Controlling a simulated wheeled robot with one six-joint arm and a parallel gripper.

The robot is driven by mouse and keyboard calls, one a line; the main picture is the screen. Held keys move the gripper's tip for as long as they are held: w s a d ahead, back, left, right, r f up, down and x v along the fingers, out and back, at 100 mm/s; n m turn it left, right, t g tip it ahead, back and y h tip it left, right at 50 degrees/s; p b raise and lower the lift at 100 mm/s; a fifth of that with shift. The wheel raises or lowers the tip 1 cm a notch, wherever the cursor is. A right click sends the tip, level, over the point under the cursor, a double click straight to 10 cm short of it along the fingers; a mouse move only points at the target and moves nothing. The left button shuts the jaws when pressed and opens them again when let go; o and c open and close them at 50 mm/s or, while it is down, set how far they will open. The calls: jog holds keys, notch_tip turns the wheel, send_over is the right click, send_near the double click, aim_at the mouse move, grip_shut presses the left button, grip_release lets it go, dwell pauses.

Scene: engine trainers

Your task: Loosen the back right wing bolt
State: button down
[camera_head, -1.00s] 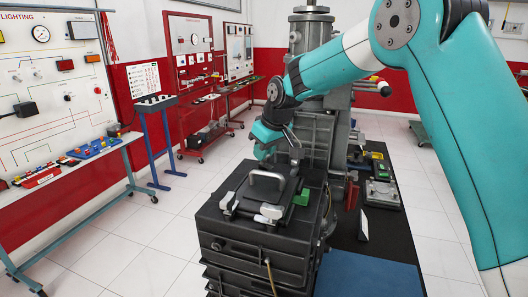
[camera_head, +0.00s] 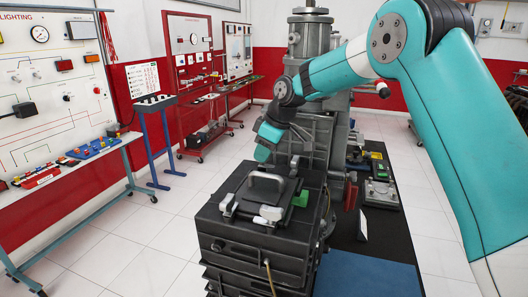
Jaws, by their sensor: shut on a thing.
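A dark grey box (camera_head: 232,234) stands in the centre foreground, with a dark lid (camera_head: 251,199) that has a metal handle (camera_head: 265,179) on top. Pale wing bolts sit along its near edge: one at the front right (camera_head: 271,213) and one at the front left (camera_head: 229,206). My arm reaches in from the right, and my gripper (camera_head: 292,165) is low over the back right of the lid. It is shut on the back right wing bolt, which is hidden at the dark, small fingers.
A green block (camera_head: 300,198) sits at the box's right edge, close to the lid. A large grey engine unit (camera_head: 312,135) stands right behind the box. Training boards (camera_head: 60,80) line the left wall. White tiled floor (camera_head: 130,250) is clear on the left.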

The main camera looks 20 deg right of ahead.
jog(key=shift+r, duration=0.1)
jog(key=c, duration=1.1)
grip_release()
jog(key=v, duration=1.7)
jog(key=shift+d+r, duration=0.1)
jog(key=shift+r, duration=0.05)
jog(key=shift+s, duration=0.1)
jog(key=s+a+f+m+g+y+b, duration=0.1)
jog(key=s+a+f, duration=0.1)
jog(key=s+a, duration=0.45)
jog(key=s+a+f+m, duration=0.1)
jog(key=s+a+f, duration=0.15)
jog(key=s, duration=0.65)
jog(key=s+f, duration=0.3)
jog(key=s, duration=0.3)
jog(key=s+a+f+m+g, duration=0.1)
jog(key=s+f, duration=0.2)
jog(key=s, duration=0.4)
jog(key=s+f+m+b, duration=0.1)
jog(key=s+f, duration=0.2)
jog(key=s, duration=0.3)
jog(key=shift+s+a+f+g, duration=0.1)
jog(key=shift+s+a+g, duration=0.1)
jog(key=shift+s+g, duration=0.1)
